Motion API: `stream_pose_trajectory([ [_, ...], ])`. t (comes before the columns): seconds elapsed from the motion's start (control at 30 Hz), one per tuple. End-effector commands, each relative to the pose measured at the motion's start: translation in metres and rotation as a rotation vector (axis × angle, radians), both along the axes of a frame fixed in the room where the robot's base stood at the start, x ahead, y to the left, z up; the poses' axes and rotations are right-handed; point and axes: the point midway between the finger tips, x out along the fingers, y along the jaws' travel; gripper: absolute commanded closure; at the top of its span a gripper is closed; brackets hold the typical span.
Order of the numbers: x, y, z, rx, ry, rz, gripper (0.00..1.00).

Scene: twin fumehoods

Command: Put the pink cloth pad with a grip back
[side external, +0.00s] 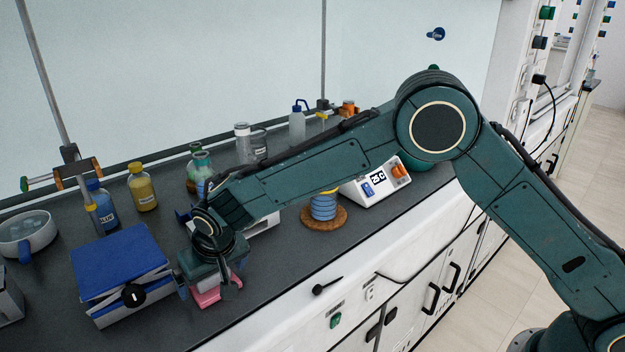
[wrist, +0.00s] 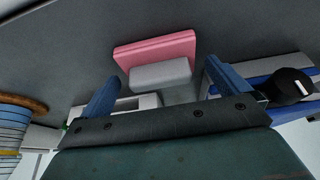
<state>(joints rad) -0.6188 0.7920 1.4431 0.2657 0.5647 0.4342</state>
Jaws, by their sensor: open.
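The pink cloth pad (side external: 206,299) lies on the dark bench top near its front edge, under my gripper (side external: 212,275). In the wrist view the pink pad (wrist: 155,48) shows a light grey block-like grip (wrist: 160,74) on it. My gripper (wrist: 162,72) is open, with one blue finger on each side of the grip. The fingers look apart from the grip; how deep they reach around it I cannot tell. In the side view my wrist hides most of the pad and its grip.
A white object (side external: 263,226) sits behind my wrist, partly hidden. Bottles (side external: 142,188) line the back.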

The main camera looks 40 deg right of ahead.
Motion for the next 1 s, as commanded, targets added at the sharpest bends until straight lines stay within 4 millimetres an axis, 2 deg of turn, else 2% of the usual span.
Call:
stream_pose_trajectory([
  [0.27, -0.005, 0.001, 0.017, 0.002, -0.003, 0.001, 0.00],
  [0.8, -0.037, 0.001, 0.092, 0.002, -0.002, 0.001, 0.00],
  [1.0, -0.044, 0.000, 0.109, 0.000, -0.002, 0.000, 0.00],
])
